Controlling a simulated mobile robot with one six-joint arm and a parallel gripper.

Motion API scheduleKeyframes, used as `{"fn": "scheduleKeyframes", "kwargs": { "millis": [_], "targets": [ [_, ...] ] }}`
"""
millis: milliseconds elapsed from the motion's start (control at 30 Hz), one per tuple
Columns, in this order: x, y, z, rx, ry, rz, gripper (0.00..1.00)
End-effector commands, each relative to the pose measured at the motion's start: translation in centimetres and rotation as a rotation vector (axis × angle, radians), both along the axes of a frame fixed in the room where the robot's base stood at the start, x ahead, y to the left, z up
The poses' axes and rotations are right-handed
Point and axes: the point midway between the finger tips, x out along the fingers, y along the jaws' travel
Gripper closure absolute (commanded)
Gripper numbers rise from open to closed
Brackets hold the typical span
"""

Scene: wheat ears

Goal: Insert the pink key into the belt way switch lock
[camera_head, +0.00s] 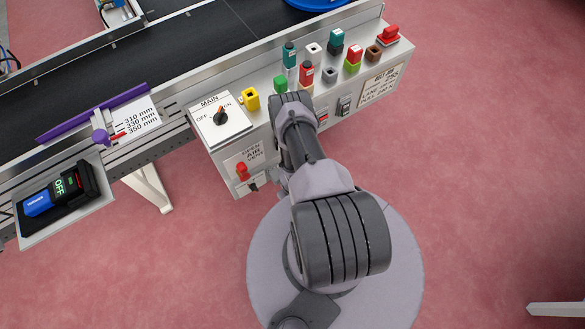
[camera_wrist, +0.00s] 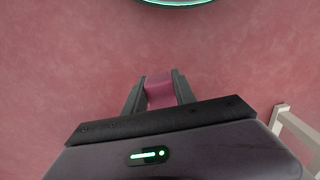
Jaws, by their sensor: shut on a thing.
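The pink key (camera_wrist: 160,94) is between the two dark fingers of my gripper (camera_wrist: 160,78) in the wrist view. The fingers are shut on its sides, with the pink floor behind. Its far end and shape are hard to make out against that floor. In the head view my arm reaches to the front of the control panel (camera_head: 207,150), below its rows of buttons. My arm covers the gripper and the key there. I cannot make out the belt way switch lock; part of the panel front is behind my arm.
The panel top bears a MAIN knob (camera_head: 220,116), a yellow block (camera_head: 250,98) and several coloured buttons. A red lever (camera_head: 242,172) sticks out front left. A black conveyor belt (camera_head: 180,52) runs behind. A blue device (camera_head: 42,201) sits at left.

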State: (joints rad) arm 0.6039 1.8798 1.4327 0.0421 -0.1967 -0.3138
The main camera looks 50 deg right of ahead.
Motion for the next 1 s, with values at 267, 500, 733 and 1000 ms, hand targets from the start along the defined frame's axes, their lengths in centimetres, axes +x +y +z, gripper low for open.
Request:
{"fn": "scheduleKeyframes", "kwargs": {
  "millis": [267,500,733,1000],
  "targets": [
    [0.0,0.0,0.0,0.000,0.000,0.000,1.00],
    [0.6,-0.2,0.0,0.000,0.000,0.000,1.00],
    [1.3,-0.3,0.0,0.000,0.000,0.001,1.00],
    [2.1,-0.5,0.0,0.000,-0.001,0.000,1.00]
  ]
}}
